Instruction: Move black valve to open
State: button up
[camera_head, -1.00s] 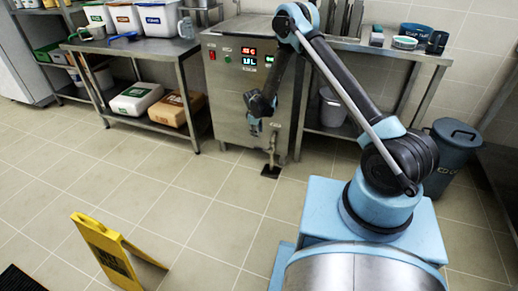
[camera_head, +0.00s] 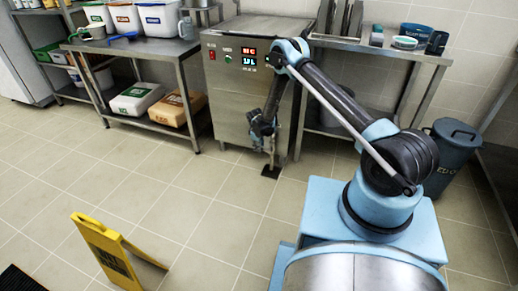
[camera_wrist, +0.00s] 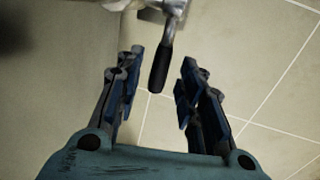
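The black valve handle (camera_wrist: 161,66) shows in the wrist view, hanging from a metal valve body (camera_wrist: 172,10) at the top of the picture. My gripper (camera_wrist: 160,75) is open, with one finger on each side of the handle and visible gaps on both sides. Nothing is held. In the head view my gripper (camera_head: 268,145) is low in front of the steel stockpot unit (camera_head: 228,100), near its lower right. There the valve is small and partly hidden by the gripper.
A bin (camera_head: 452,150) stands right. A yellow floor sign (camera_head: 110,250) is front left; tiled floor between is clear.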

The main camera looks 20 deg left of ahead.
jog(key=shift+w+f, duration=0.1)
jog(key=shift+f, duration=0.3)
grip_shut()
